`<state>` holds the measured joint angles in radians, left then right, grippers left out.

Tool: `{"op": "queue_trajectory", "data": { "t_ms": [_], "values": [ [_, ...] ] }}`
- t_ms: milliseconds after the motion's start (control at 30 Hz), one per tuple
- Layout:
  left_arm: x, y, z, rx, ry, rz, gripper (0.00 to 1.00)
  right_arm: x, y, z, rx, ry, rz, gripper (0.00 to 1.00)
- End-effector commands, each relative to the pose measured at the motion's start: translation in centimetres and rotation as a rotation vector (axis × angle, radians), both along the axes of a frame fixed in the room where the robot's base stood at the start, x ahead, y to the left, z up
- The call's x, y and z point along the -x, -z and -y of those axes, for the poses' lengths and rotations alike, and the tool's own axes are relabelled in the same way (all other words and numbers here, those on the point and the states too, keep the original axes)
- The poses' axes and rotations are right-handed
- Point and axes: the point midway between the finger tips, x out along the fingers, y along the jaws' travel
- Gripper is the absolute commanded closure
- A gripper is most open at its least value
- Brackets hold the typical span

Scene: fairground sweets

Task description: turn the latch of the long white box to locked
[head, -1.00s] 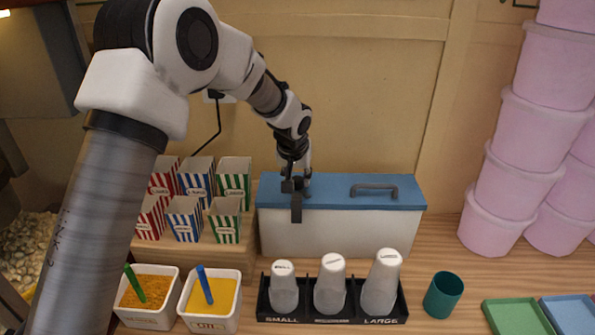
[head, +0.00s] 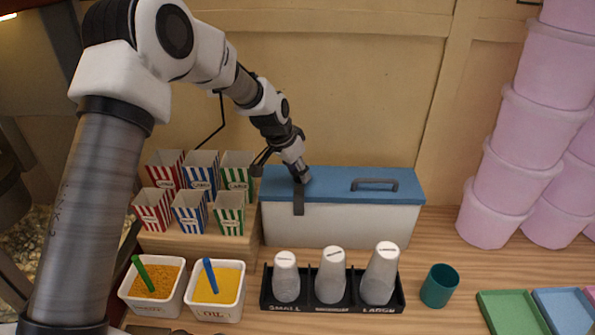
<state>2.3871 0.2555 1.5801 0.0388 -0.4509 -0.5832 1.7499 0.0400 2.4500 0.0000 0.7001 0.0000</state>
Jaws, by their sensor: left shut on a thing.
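The long white box (head: 345,224) stands against the back wall, with a blue lid (head: 335,174) that is closed. A dark grey latch (head: 298,203) shows at the left part of its front, a strip pointing down from the lid's edge over the white side. My left gripper (head: 302,180) reaches down from the upper left, tilted, at the top of the latch. It is shut on the latch; its fingers partly hide the latch's upper end. My right gripper is not in view.
Striped cartons (head: 190,211) stand on a wooden step just left of the box. A black cup holder (head: 318,305) with white cups stands in front, beside tubs (head: 216,305) and a teal cup (head: 440,286). Pink buckets (head: 507,179) are stacked at the right.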

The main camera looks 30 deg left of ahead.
Motion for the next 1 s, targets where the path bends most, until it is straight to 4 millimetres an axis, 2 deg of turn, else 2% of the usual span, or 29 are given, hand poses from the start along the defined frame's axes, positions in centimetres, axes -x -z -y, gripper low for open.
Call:
{"op": "queue_trajectory", "data": {
  "t_ms": [33, 400, 433, 500, 833, 1000],
  "values": [
    [0.2, 0.4, 0.1, 0.001, 0.005, -0.010, 1.00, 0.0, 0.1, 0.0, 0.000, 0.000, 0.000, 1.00],
    [0.2, 0.4, 0.1, 0.000, 0.010, -0.010, 1.00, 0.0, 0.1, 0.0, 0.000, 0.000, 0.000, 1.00],
    [0.2, 0.4, 0.1, 0.000, 0.010, -0.010, 0.59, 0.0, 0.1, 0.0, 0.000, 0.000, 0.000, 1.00],
    [0.2, 0.4, 0.1, 0.000, 0.010, -0.009, 0.41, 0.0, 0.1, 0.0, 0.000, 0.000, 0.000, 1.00],
    [0.2, -0.2, 0.0, 0.000, 0.009, -0.002, 0.41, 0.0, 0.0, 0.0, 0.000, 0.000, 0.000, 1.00],
    [1.1, -2.8, -0.3, 0.000, 0.009, 0.000, 0.41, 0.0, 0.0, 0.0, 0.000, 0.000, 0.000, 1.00]
  ]
}}
